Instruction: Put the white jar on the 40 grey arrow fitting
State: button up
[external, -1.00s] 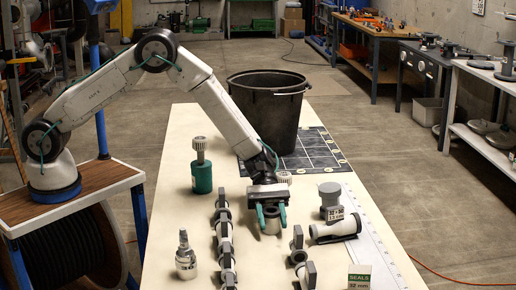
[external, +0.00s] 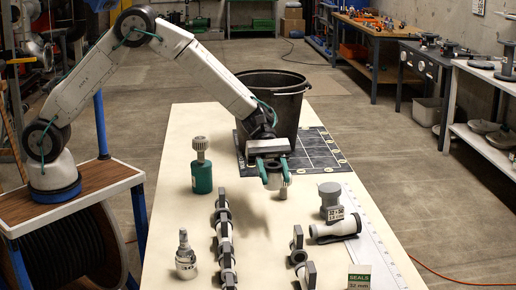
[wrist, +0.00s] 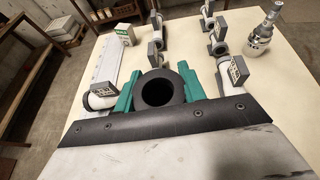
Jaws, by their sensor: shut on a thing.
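My gripper (external: 273,178) is raised above the far half of the table, with its green fingers shut on a short round piece. In the wrist view that piece (wrist: 158,91) shows a dark grey rim around a dark hole, between the green fingers; its side looks pale in the external view. A white jar-like vessel with a grey stepped top (external: 186,258) stands upright at the table's near left; it also shows in the wrist view (wrist: 253,38). A grey fitting with a label (external: 331,203) stands right of my gripper. I cannot read which fitting is the 40 one.
A row of pipes and grey fittings (external: 225,243) runs along the table's middle. A green canister (external: 201,172) stands left. A black bucket (external: 268,102) and dark grid mat (external: 318,150) are behind my gripper. A SEALS card (external: 359,277) stands near right.

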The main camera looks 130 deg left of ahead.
jog(key=s+a+r+n+t+y, duration=0.2)
jog(key=a+r+n+y, duration=0.1)
jog(key=a+r+y, duration=0.1)
jog(key=n+t+y, duration=0.1)
jog(key=n+y, duration=0.4)
send_over(337, 188)
notch_tip(337, 188, down, 2)
jog(key=shift+s+f, duration=0.1)
jog(key=shift+s, duration=0.05)
jog(key=shift+a+f, duration=0.1)
jog(key=shift+f, duration=1.65)
jog(key=shift+f, duration=0.45)
jog(key=o, duration=1)
jog(key=shift+r, duration=0.1)
